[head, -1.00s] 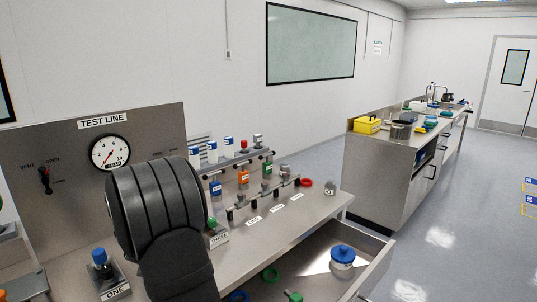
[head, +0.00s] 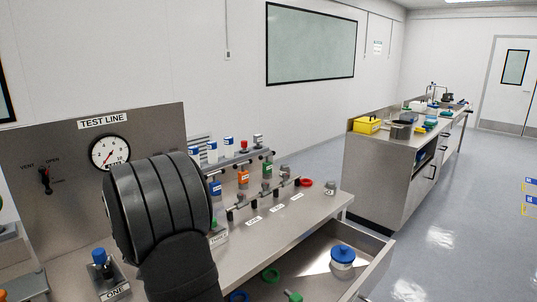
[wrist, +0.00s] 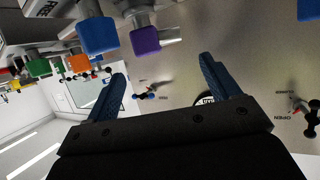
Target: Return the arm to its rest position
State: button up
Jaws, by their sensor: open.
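My gripper shows in the wrist view (wrist: 165,92) with its two blue fingers spread apart and nothing between them. Beyond the fingers is the steel test line panel, seen upside down. In the head view my dark arm covers the lower left, in front of the bench and part of the test line panel (head: 60,150); the gripper itself is hidden there. A pressure gauge (head: 110,152) on the panel sits just above my arm.
A blue-capped fitting (head: 100,258) stands on the block marked ONE, left of my arm. A rack with several bottles (head: 243,178) is to its right. An open drawer (head: 375,268) holds a blue-lidded jar (head: 342,257). In the wrist view, blue (wrist: 98,36) and purple (wrist: 145,40) caps are near the fingers.

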jog(key=x, duration=0.5)
jog(key=shift+w+a+f, duration=0.1)
jog(key=shift+w+f, duration=0.15)
jog(key=shift+f, duration=0.05)
jog(key=r, duration=0.5)
jog(key=shift+s+d, duration=0.1)
jog(key=shift+d, duration=0.25)
jog(key=d+r, duration=0.6)
jog(key=d, duration=0.5)
jog(key=w+d+f+m+h, duration=0.2)
jog(key=d+f+m+h, duration=0.1)
jog(key=d, duration=0.6)
jog(key=w+d+f+m+h, duration=0.2)
jog(key=d+f+h, duration=0.3)
jog(key=d, duration=0.5)
jog(key=shift+d+m+t, duration=0.25)
jog(key=shift+m+t, duration=0.05)
jog(key=shift+m, duration=0.6)
jog(key=shift+f, duration=0.15)
